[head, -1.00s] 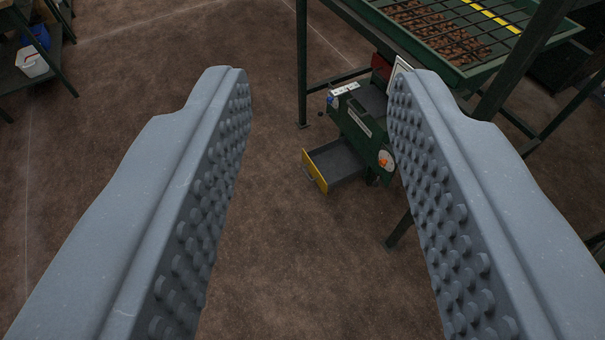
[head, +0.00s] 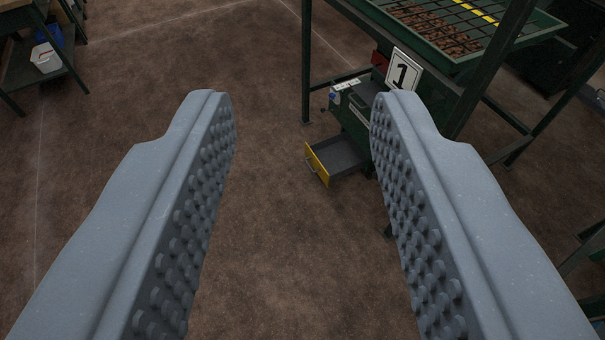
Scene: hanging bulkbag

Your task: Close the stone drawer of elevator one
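The stone drawer (head: 337,159) is pulled out near the floor, with a yellow front (head: 317,165) and a grey, empty-looking inside. It belongs to a dark green machine (head: 355,112) that stands under a green frame. A white sign with a black 1 (head: 403,72) marks this elevator. My gripper (head: 303,108) is open and empty, its two grey studded fingers wide apart. The drawer lies beyond the fingers, between them in the picture and close to the right one. The right finger hides part of the machine. The gripper touches nothing.
A green tray with a black grid (head: 440,30) holds brown lumps above the machine. Green frame legs (head: 306,60) stand around it. A shelf (head: 35,75) with a white container (head: 45,57) is at the top left. The brown floor (head: 270,230) between is clear.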

